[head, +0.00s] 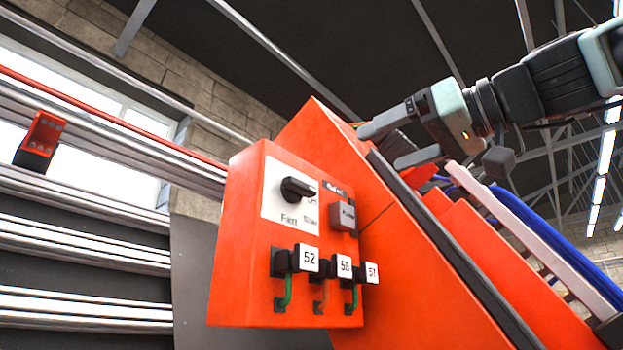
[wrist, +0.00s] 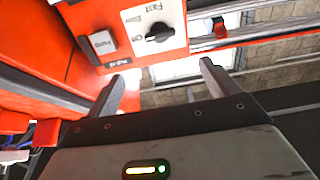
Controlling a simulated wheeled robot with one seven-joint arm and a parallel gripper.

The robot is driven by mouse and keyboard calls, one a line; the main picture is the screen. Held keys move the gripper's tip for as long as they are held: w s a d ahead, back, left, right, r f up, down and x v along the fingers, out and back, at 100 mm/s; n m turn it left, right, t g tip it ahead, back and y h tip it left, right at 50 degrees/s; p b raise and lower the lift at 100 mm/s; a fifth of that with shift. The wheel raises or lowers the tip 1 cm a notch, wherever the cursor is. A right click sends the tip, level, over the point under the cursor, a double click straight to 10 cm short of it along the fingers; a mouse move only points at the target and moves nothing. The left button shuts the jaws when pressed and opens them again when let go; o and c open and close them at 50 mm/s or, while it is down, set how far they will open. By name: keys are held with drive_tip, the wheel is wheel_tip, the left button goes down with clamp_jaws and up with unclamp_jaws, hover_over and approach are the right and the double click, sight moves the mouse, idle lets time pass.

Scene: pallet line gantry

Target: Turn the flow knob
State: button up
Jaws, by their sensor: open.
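The black flow knob (head: 297,190) sits on a white plate marked Fast, Slow and a partly covered Off, on the front of an orange control box (head: 245,225). Its grip points to the right in the head view. The knob also shows in the wrist view (wrist: 160,33), beyond the fingertips. My gripper (head: 380,147) is open and empty, up and to the right of the box in the head view, apart from the knob. In the wrist view both fingers (wrist: 162,72) are spread with nothing between them.
A grey push button (head: 343,217) sits right of the knob. Below are several plugs with number tags (head: 308,258) and short cables. A sloping orange structure (head: 320,140) stands behind the box. A small red-and-black box (head: 42,135) hangs on rails at left.

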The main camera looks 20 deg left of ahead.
sight(305, 183)
drive_tip(key=p+x, duration=0.8)
drive_tip(key=x, duration=0.6)
drive_tip(key=shift+w+a+r, duration=0.1)
drive_tip(key=shift+a+r, duration=0.05)
drive_tip(key=shift+a, duration=0.15)
drive_tip(key=shift+w+a+f, duration=0.2)
drive_tip(key=shift+w+a, duration=0.05)
drive_tip(key=shift+a, duration=0.4)
drive_tip(key=shift+c, duration=0.4)
drive_tip(key=c, duration=0.9)
